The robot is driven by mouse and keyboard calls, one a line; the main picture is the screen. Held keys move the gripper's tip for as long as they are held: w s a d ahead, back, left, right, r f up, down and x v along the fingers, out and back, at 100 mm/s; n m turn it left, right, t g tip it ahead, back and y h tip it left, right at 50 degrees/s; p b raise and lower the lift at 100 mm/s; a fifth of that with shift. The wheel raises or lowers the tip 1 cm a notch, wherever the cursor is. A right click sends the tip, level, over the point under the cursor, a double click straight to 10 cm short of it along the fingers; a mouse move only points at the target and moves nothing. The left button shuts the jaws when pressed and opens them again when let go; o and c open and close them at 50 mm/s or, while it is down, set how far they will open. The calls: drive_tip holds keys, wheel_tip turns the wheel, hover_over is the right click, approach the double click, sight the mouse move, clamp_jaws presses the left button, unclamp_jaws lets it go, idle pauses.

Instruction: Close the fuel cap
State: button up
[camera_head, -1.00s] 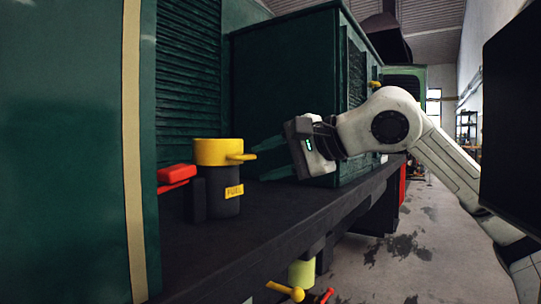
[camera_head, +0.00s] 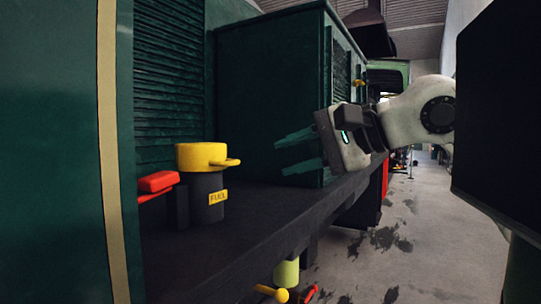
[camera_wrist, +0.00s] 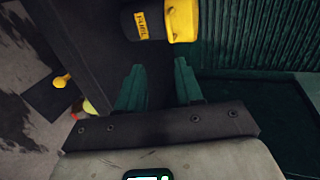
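The yellow fuel cap (camera_head: 202,156) sits level on top of the dark fuel filler (camera_head: 208,198), which stands upright and carries a yellow FUEL label. A short yellow handle sticks out from the cap's right side. I cannot tell how firmly the cap is seated. My gripper (camera_head: 281,155) is to the right of the cap, apart from it, with its green fingers pointing left. The wrist view shows the gripper (camera_wrist: 160,66) open and empty, its two fingers well apart.
A red-handled lever (camera_head: 157,182) stands just left of the filler. The dark ledge (camera_head: 265,215) is bare to the filler's right. A green cabinet (camera_head: 268,90) rises behind my gripper. A yellow-knobbed lever (camera_head: 272,293) is below the ledge. The floor (camera_head: 400,240) at right is open.

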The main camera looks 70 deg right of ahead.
drive_tip(key=shift+v, duration=1.15)
